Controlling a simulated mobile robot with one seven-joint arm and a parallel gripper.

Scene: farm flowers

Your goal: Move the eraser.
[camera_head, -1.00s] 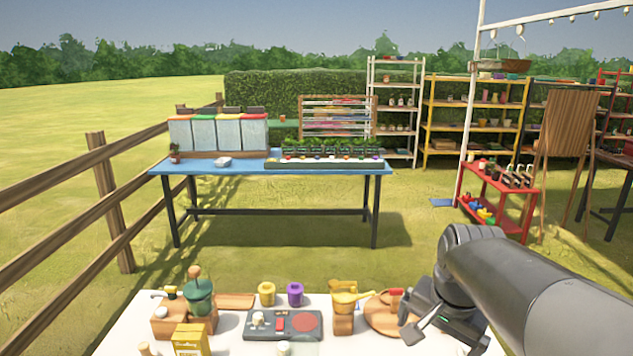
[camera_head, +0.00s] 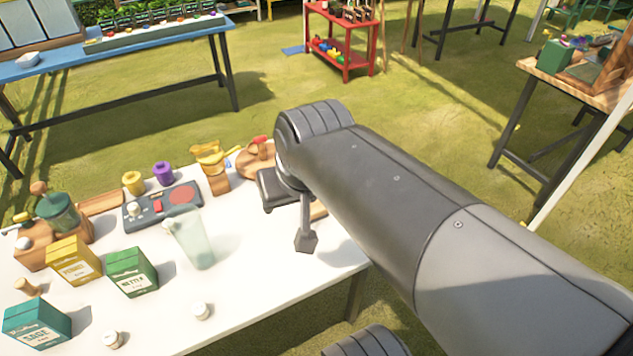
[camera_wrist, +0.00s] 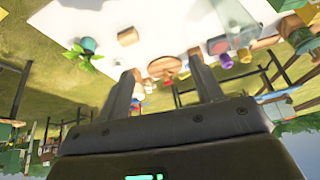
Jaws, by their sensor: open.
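I cannot surely pick out the eraser in either view. A small pale block (camera_head: 28,60) lies on the blue table (camera_head: 120,52); I cannot tell what it is. My gripper (camera_wrist: 160,65) is open and empty in the wrist view, its two fingers apart. In the head view it hangs over the right end of the white table (camera_head: 262,300), partly hidden by my arm. The round wooden board (camera_head: 252,158) lies just behind it, and the board shows between the fingers in the wrist view (camera_wrist: 165,67).
The white table holds a grey device (camera_head: 160,207), a clear glass (camera_head: 195,240), a yellow box (camera_head: 73,260), a green box (camera_head: 131,271), a teal box (camera_head: 37,322) and small jars. A red shelf (camera_head: 342,45) stands behind. Bare tabletop lies at front right.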

